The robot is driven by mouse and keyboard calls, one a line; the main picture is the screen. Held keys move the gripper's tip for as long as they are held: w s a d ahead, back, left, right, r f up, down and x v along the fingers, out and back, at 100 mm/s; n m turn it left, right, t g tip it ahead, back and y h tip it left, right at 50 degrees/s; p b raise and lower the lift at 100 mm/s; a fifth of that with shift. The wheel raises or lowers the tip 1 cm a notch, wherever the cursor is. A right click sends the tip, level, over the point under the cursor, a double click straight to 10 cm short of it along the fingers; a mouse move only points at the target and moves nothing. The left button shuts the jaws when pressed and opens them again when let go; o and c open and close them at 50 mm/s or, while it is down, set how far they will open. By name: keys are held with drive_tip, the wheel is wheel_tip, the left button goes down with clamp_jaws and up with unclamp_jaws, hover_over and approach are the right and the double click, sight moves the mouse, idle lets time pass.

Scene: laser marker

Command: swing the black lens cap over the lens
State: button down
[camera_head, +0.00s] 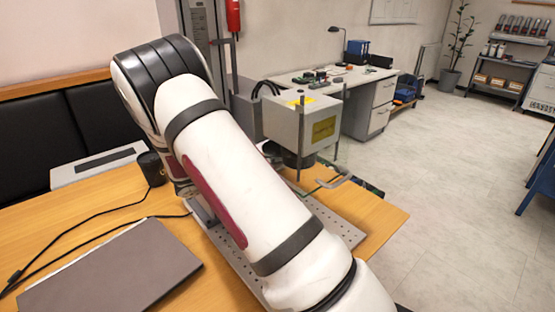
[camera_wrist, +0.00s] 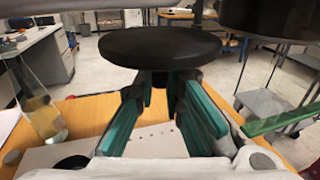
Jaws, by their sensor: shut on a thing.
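The black lens cap (camera_wrist: 160,47) is a flat round disc at the top middle of the wrist view. My gripper (camera_wrist: 160,90) has teal-lined fingers on either side of a dark piece below the disc and is shut on the cap there. A wide black cylinder, which looks like the lens (camera_wrist: 272,15), hangs at the upper right, apart from the cap and to its right in the picture. In the head view the grey laser head (camera_head: 290,125) has the dark lens housing (camera_head: 297,158) under it. My arm hides the gripper and the cap there.
A glass flask (camera_wrist: 42,105) stands left of my gripper. A green clear pane (camera_wrist: 280,122) is at the right. In the head view a perforated metal plate (camera_head: 345,232) lies on the wooden table (camera_head: 385,218), and a grey flat laptop-like slab (camera_head: 110,272) lies front left.

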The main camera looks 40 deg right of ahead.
drive_tip(key=shift+s+a+n+t+p, duration=0.4)
drive_tip(key=shift+n+t+p, duration=0.65)
drive_tip(key=shift+t+p, duration=0.55)
drive_tip(key=shift+s+a+n+t+p, duration=0.25)
drive_tip(key=shift+s+n+t+p, duration=0.3)
drive_tip(key=shift+n+t+p, duration=0.75)
drive_tip(key=shift+s+a+n+t+p, duration=0.4)
drive_tip(key=shift+n+t+p, duration=0.35)
drive_tip(key=shift+t+p, duration=1.15)
drive_tip(key=c, duration=1.7)
unclamp_jaws()
drive_tip(key=shift+d, duration=0.1)
drive_tip(key=shift+o, duration=0.2)
drive_tip(key=v, duration=1.2)
